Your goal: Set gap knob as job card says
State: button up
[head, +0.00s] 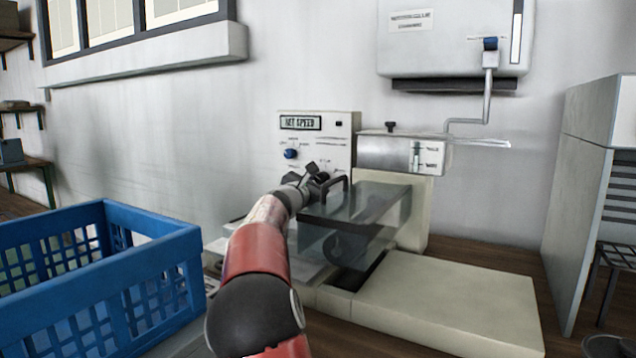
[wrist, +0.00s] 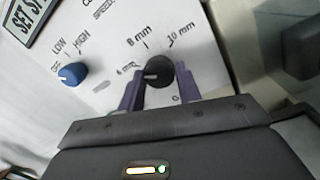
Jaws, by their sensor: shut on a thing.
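The gap knob (wrist: 158,71) is a small black round knob on the white control panel (wrist: 215,55). Labels around it read 6 mm, 8 mm and 10 mm. A faint light mark on its face seems to lie on the side toward 6 mm. My gripper (wrist: 156,80) has its two purple fingers closed on the knob, one on each side. In the head view my gripper (head: 318,180) is at the lower part of the panel (head: 340,133) and hides the knob. I cannot make out a readable job card.
A blue knob (wrist: 72,74) with OFF, LOW and HIGH labels sits left of the gap knob. The display (head: 300,122) reads SET SPEED. A clear guard with a dark handle (head: 385,212) is right beside my gripper. A blue crate (head: 150,232) stands at left.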

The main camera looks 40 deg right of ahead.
jog(key=shift+f, duration=0.1)
dwell(0.3)
jog(key=o, duration=1)
jog(key=b+v, duration=0.2)
jog(key=v, duration=0.5)
jog(key=shift+s+a+b, duration=0.15)
jog(key=shift+a+b, duration=0.2)
jog(key=shift+a, duration=0.05)
